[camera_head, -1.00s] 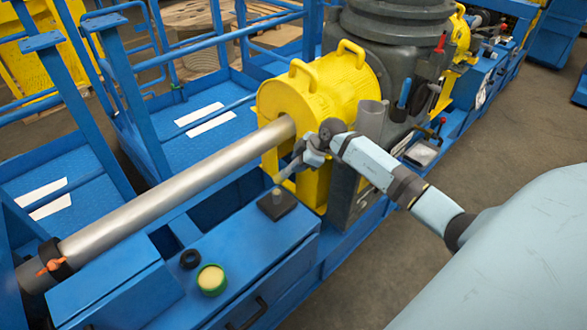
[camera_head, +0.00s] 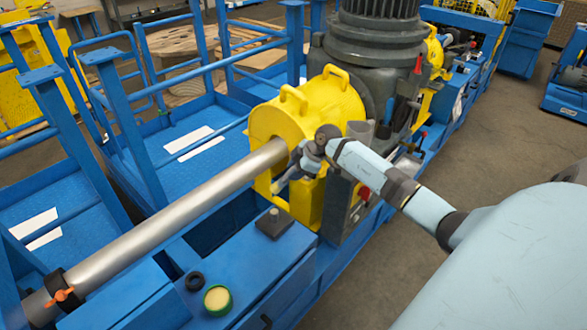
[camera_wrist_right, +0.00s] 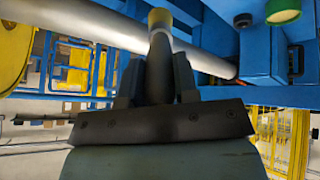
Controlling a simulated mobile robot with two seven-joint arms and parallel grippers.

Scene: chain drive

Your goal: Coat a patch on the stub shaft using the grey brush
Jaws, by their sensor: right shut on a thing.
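The stub shaft, a long bare grey metal bar (camera_head: 160,225), runs from the yellow housing down to the lower left. My right gripper (camera_head: 294,172) is beside the shaft's housing end. It is shut on the grey brush, whose dark handle (camera_wrist_right: 160,70) and yellowish tip (camera_wrist_right: 160,18) show in the right wrist view. There the tip overlaps the shaft (camera_wrist_right: 95,22); I cannot tell whether they touch. In the head view the brush is small and hard to make out. No coated patch is clear on the shaft. My left gripper is not in view.
The yellow housing (camera_head: 330,110) with handles stands close behind the right gripper. Below it, a black block (camera_head: 273,223), a black ring (camera_head: 195,281) and a green-rimmed pot (camera_head: 217,300) sit on the blue bench. A black collar with an orange knob (camera_head: 62,294) surrounds the shaft's near end.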

